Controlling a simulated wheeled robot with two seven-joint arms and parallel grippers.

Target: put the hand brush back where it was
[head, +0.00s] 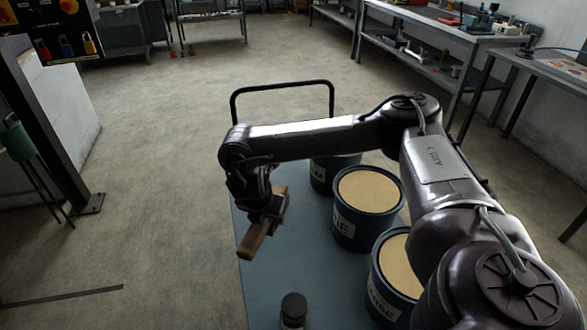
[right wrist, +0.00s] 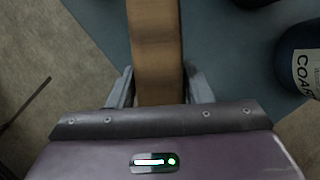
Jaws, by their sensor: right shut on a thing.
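The hand brush (head: 257,240) is a brown wooden piece, held tilted above the left side of a blue-grey cart top (head: 262,287). My right gripper (head: 268,205) is shut on it. In the right wrist view the brush's wooden body (right wrist: 155,50) runs up between the two fingers of the gripper (right wrist: 158,90). Its bristles are not visible in either view. I cannot tell how high it is above the surface. My left gripper is not in view.
Dark blue buckets with tan contents, such as the middle one (head: 368,200), stand along the cart's right side. A dark-capped jar (head: 293,310) stands at the near edge. A black handle (head: 282,87) rises at the far end. Workbenches (head: 450,35) line the right wall.

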